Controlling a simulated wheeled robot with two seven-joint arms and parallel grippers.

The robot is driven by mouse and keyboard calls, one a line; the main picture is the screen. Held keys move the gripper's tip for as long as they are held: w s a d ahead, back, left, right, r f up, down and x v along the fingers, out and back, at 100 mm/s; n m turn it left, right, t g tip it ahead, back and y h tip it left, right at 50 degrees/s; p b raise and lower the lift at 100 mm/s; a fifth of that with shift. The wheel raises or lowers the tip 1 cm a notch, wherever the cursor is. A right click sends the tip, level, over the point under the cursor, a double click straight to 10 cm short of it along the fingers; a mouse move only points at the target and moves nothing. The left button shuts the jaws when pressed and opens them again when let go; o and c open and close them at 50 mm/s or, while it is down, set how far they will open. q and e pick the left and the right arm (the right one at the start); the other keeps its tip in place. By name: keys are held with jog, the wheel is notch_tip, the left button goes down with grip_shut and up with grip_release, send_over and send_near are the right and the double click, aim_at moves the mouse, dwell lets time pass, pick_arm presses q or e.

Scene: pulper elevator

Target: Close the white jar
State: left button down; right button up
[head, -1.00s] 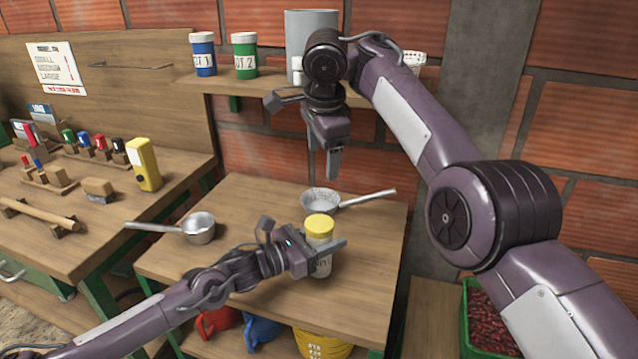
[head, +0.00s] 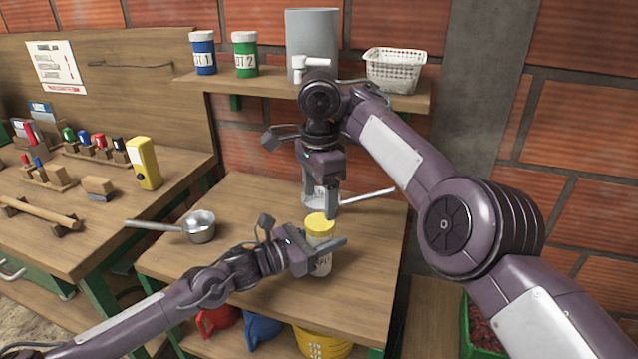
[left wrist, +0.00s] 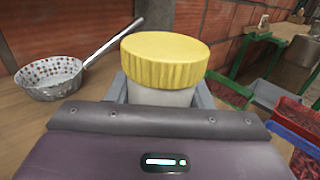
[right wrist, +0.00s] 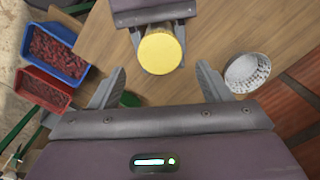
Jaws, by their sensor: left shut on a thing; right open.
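The white jar (head: 321,264) stands upright on the lower table with a yellow lid (head: 320,225) on its top. My left gripper (head: 325,252) is shut around the jar's body, below the lid. In the left wrist view the ribbed yellow lid (left wrist: 165,57) covers the mouth; I cannot tell whether it is screwed tight. My right gripper (head: 320,205) is open and empty, pointing down just above and behind the lid. In the right wrist view the lid (right wrist: 161,53) lies ahead of the open fingers (right wrist: 160,88), roughly centred between them.
A perforated strainer (left wrist: 50,78) lies behind the jar, partly hidden by my right gripper in the head view. A metal pan (head: 200,227) sits to the left. A shelf (head: 275,84) with blue and green jars, a grey container and a white basket (head: 395,70) runs behind.

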aim_at(319, 221)
jog(key=shift+f, duration=2.75)
jog(key=c, duration=1)
jog(key=m, duration=0.3)
jog(key=o, duration=1.1)
jog(key=shift+c, duration=0.2)
jog(key=shift+r, duration=2.25)
